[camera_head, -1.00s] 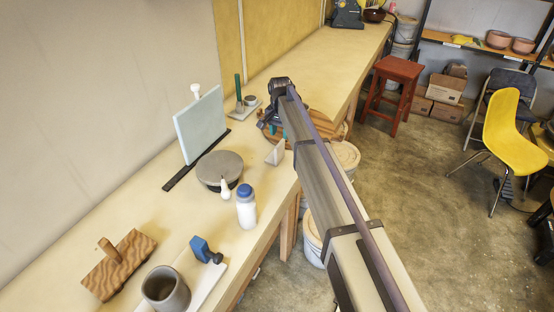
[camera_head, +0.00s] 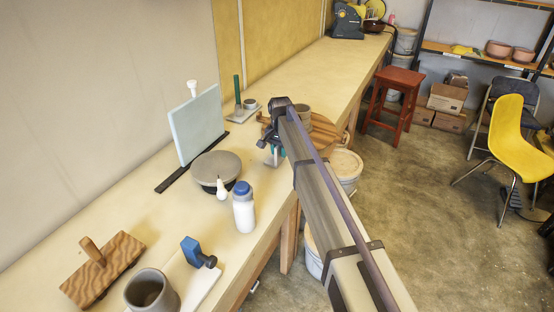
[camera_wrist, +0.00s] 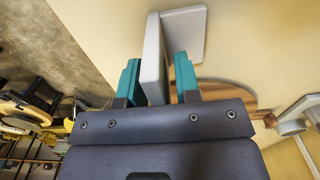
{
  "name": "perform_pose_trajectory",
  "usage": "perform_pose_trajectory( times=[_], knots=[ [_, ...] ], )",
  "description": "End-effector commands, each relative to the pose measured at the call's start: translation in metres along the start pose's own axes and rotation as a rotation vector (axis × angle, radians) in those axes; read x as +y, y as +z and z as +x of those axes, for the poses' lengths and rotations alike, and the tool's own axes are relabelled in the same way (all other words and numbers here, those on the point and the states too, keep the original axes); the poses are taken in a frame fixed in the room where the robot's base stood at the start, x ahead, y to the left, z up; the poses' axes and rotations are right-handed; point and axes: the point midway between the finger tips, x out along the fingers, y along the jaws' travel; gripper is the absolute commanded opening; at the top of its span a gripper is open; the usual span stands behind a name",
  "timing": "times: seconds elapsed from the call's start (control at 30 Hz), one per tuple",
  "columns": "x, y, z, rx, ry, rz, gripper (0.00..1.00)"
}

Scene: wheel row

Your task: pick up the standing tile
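The standing tile is a pale grey upright slab (camera_wrist: 153,55) with a flat pale piece (camera_wrist: 188,32) at its far end in the wrist view. My gripper (camera_wrist: 158,78) has its two teal fingers apart, one on each side of the slab. A gap shows between the slab and the right finger; the left finger is very close to it, and I cannot tell if they touch. In the head view my gripper (camera_head: 272,148) is over the bench's front edge and hides most of the tile (camera_head: 269,161).
A round grey turntable (camera_head: 216,167), a white bottle with a blue cap (camera_head: 244,210) and an upright pale green board (camera_head: 197,124) stand left of the gripper. A round wooden board (camera_head: 325,133) with a grey cup (camera_head: 302,112) lies just behind it.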

Motion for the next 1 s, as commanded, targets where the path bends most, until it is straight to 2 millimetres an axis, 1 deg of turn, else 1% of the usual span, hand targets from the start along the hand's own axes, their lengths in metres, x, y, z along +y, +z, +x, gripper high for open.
perform_pose_trajectory(
  times=[0.03,0.3,0.67,0.77,0.87,0.97,1.0],
  knots=[
    [0.0,0.0,0.0,0.0,0.0,0.0,0.25],
    [0.0,0.0,0.0,0.0,0.0,0.0,0.0],
    [0.0,0.0,0.0,0.0,0.0,0.0,0.0],
    [0.0,0.0,-0.004,0.0,0.0,0.0,0.0],
    [0.0,0.0,-0.018,0.0,0.0,0.0,0.0],
    [0.0,0.0,-0.04,0.0,0.0,0.0,0.0],
    [0.0,0.0,-0.051,0.0,0.0,0.0,0.0]
  ],
)
